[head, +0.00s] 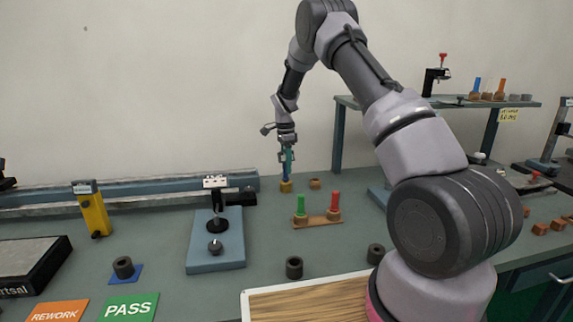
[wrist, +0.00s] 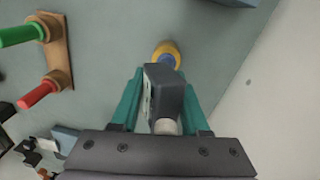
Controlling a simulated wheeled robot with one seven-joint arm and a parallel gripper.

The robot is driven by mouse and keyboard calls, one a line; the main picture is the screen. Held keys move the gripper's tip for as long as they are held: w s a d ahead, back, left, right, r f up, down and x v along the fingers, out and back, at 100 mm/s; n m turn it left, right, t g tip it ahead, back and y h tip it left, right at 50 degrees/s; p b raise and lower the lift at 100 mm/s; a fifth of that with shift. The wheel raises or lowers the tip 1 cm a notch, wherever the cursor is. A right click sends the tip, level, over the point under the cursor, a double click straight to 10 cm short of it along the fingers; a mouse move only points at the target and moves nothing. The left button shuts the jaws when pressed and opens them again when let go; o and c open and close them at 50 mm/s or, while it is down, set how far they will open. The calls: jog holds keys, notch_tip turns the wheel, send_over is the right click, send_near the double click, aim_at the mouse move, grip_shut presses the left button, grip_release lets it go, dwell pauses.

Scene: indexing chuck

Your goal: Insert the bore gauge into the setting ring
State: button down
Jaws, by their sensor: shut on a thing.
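My gripper (head: 287,153) points down at the back of the bench, left of my arm. In the wrist view its teal fingers (wrist: 165,112) are shut on the bore gauge (wrist: 163,85), a dark grey body with a pale face. The gauge's blue lower part (head: 286,172) shows below the fingers in the head view. Directly under it is the yellow setting ring (head: 286,187), which also shows in the wrist view (wrist: 167,48). Blue shows within the ring's outline there. I cannot tell whether the blue end is inside the bore or just over it.
A small brown ring (head: 315,183) stands right of the setting ring. A wooden holder (head: 317,222) with a green and a red plug is in front. A blue-grey fixture (head: 216,250) stands to the left. A raised shelf (head: 455,103) is at the right.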

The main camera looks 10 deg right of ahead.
jog(key=shift+f, duration=0.45)
dwell(0.3)
dwell(0.9)
jog(key=shift+c, duration=1.6)
grip_release()
jog(key=r, duration=1)
jog(key=shift+w+a+r, duration=0.1)
jog(key=shift+w+r, duration=0.15)
jog(key=shift+r, duration=0.15)
jog(key=s+d+r+n+t+y, duration=0.1)
jog(key=s+d+r+n+t, duration=0.15)
jog(key=s+r, duration=0.75)
jog(key=s+d+r+n+t+y, duration=0.1)
jog(key=s+d+r+n, duration=0.15)
jog(key=s+r, duration=0.75)
jog(key=s+r+n+t, duration=0.1)
jog(key=s+n+t, duration=0.1)
jog(key=s, duration=0.8)
jog(key=s+r+n+t, duration=0.2)
jog(key=s+n, duration=0.3)
jog(key=s, duration=0.6)
jog(key=shift+d, duration=0.4)
